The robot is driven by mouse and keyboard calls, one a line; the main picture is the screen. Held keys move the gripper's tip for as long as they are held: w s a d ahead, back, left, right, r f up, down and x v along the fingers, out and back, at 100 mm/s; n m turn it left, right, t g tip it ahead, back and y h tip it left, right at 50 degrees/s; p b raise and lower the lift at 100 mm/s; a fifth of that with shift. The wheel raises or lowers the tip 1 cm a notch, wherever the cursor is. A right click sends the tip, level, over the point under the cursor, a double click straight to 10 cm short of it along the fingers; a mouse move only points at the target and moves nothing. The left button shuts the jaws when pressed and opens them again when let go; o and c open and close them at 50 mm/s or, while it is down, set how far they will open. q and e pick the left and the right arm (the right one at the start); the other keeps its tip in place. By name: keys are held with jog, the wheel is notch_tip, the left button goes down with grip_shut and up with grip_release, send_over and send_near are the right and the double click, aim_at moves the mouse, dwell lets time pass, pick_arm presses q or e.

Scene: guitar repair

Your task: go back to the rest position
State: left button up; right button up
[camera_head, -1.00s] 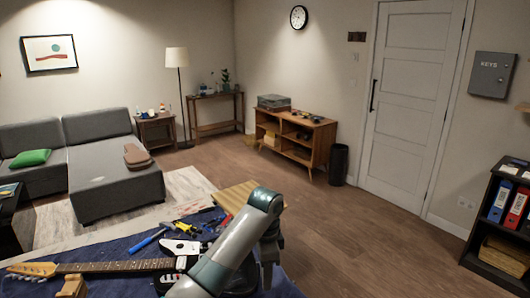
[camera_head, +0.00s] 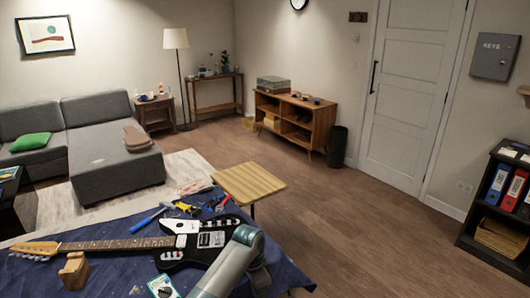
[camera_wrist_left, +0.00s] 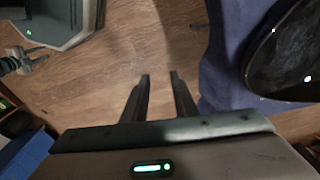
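The black and white electric guitar (camera_head: 190,245) lies on the blue cloth (camera_head: 110,275), its neck pointing left with the headstock near a wooden neck rest (camera_head: 74,270). One of my arms rises from the bottom of the head view and covers the guitar's right end; its gripper cannot be made out there. In the left wrist view my left gripper (camera_wrist_left: 160,76) has its fingers apart, with nothing between them, above bare floor beside the hanging blue cloth (camera_wrist_left: 228,75). A small pronged grey part at that view's left edge may be my right gripper; its state is unclear.
Pliers and screwdrivers (camera_head: 190,208) lie on the cloth behind the guitar. A wooden-topped stool or small table (camera_head: 250,182) stands past them. A dark rounded object (camera_wrist_left: 285,60) is close on the right in the left wrist view. The floor (camera_head: 340,235) to the right is clear.

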pick_arm(q)
jog(key=s+a+f+n+b, duration=0.15)
jog(key=s+a+f, duration=0.25)
jog(key=s+f, duration=0.55)
jog(key=s+a+f+n, duration=0.3)
jog(key=s+f, duration=0.2)
jog(key=f, duration=1)
jog(key=s+a+f+n+b, duration=0.15)
jog(key=s+a+f, duration=0.25)
jog(key=s+f, duration=0.55)
jog(key=s+a+f+n, duration=0.1)
jog(key=s+a+f, duration=0.3)
jog(key=s, duration=0.8)
jog(key=s+a+f+n, duration=0.2)
jog(key=s+a+f, duration=0.2)
jog(key=s+f, duration=0.4)
jog(key=s+a+f+n+y+b, duration=0.1)
jog(key=s+a+f, duration=0.4)
jog(key=s, duration=1.1)
jog(key=shift+s+f+t, duration=0.4)
jog(key=shift+s, duration=0.15)
